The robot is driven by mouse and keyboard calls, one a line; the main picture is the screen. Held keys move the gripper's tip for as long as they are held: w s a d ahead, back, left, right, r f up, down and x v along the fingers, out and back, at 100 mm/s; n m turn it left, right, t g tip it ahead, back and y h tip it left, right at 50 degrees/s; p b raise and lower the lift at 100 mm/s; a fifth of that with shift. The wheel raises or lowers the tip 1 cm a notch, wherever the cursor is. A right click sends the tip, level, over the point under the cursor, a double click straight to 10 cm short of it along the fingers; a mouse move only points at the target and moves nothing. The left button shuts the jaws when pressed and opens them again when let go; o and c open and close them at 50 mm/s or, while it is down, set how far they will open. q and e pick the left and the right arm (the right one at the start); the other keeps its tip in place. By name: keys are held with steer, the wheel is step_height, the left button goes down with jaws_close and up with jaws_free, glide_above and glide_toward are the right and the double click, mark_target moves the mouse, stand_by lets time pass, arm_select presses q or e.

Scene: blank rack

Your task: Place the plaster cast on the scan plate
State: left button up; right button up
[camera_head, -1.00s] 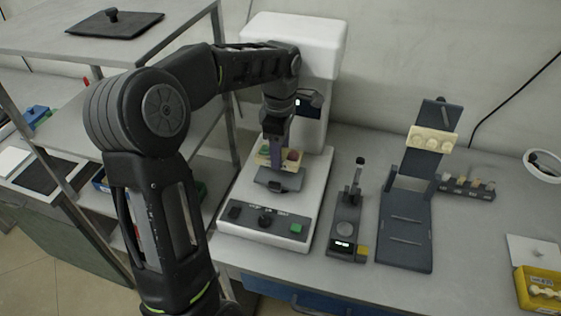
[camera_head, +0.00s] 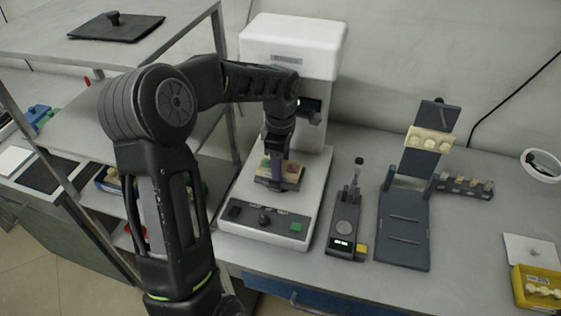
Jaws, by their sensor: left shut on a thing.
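The plaster cast (camera_head: 292,180) is a tan block with a green patch and a reddish patch on top. It is over the bed of the white scanner (camera_head: 296,48). My left gripper (camera_head: 277,164) points down and is shut on the cast. The dark scan plate (camera_head: 268,187) lies low under the cast and is mostly hidden by it. I cannot tell whether the cast touches the plate. My right gripper is not in view.
The scanner's front panel (camera_head: 264,219) has knobs and a green button. A small dark device (camera_head: 346,226) and a dark stand (camera_head: 403,228) with a cream cast (camera_head: 430,139) stand to the right. A yellow tray (camera_head: 537,300) is at the far right. Metal shelving (camera_head: 222,90) is close on the left.

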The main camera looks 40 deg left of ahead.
arm_select(q)
steer(key=shift+f, duration=0.2)
steer(key=o, duration=1.3)
steer(key=shift+r+b, duration=0.5)
steer(key=shift+r, duration=3.45)
